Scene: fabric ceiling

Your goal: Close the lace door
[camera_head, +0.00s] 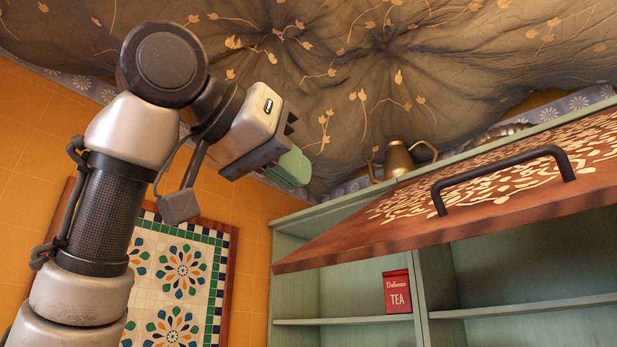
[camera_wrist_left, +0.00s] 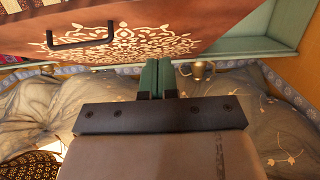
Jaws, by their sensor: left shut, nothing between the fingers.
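The lace door (camera_head: 400,228) is a brown wooden panel with a cream lace pattern and a black bar handle (camera_head: 505,172). It stands open, swung up and out from the green cabinet (camera_head: 345,218), patterned face upward. My left gripper (camera_head: 291,168) is up and left of the door, near the ceiling fabric, with its green fingers shut and empty. In the left wrist view the fingers (camera_wrist_left: 157,76) point toward the edge of the lace door (camera_wrist_left: 215,18); I cannot tell if they touch it. My right gripper is in neither view.
A red tea tin (camera_head: 397,292) stands on a cabinet shelf under the door. A brass pot (camera_head: 399,160) sits on top of the cabinet. The sagging fabric ceiling (camera_head: 330,60) hangs close above my left arm. A tiled panel (camera_head: 180,270) is on the orange wall.

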